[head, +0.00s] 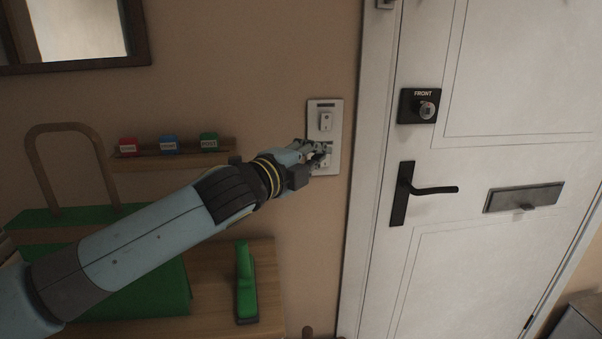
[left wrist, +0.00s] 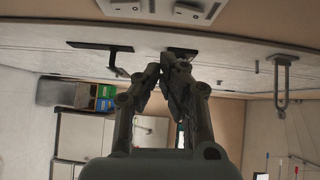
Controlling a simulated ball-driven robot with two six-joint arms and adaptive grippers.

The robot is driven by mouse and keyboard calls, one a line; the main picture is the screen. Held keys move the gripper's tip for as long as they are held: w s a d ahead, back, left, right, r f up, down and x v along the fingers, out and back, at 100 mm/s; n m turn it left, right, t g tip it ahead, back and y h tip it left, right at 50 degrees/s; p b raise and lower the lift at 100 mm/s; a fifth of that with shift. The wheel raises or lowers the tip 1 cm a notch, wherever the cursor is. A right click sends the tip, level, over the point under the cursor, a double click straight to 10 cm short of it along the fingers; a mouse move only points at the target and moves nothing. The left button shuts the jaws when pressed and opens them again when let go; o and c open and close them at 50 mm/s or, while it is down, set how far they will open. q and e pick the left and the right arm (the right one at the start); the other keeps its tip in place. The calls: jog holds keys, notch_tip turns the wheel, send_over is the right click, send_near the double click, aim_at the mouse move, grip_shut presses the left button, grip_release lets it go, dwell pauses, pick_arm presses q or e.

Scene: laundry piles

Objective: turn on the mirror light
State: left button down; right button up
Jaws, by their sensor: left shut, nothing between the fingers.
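A pale switch plate (head: 311,118) is on the wall between the mirror and the door frame. Its upper switch (head: 325,121) is in clear view, under a dark label too small to read. My left gripper (head: 318,156) is shut and empty at the lower switch, which its fingers partly cover; I cannot tell whether they touch it. In the left wrist view, the shut fingers (left wrist: 174,62) point toward a pale plate (left wrist: 185,10) at the top edge. A dark-framed mirror (head: 80,30) hangs at the upper left. No light fitting is visible. My right gripper is out of view.
A white door (head: 500,210) with a black handle (head: 432,190) and lock (head: 420,107) is at the right. A small wall shelf (head: 185,158) holds red, blue and green items. Below, a wooden surface (head: 268,285) bears a green object (head: 246,285).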

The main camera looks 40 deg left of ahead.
pick_arm(q)
jog(key=s, duration=0.1)
jog(key=s+b, duration=0.1)
jog(key=s, duration=0.2)
jog(key=shift+s+d+f, duration=0.1)
jog(key=shift+s+d, duration=0.3)
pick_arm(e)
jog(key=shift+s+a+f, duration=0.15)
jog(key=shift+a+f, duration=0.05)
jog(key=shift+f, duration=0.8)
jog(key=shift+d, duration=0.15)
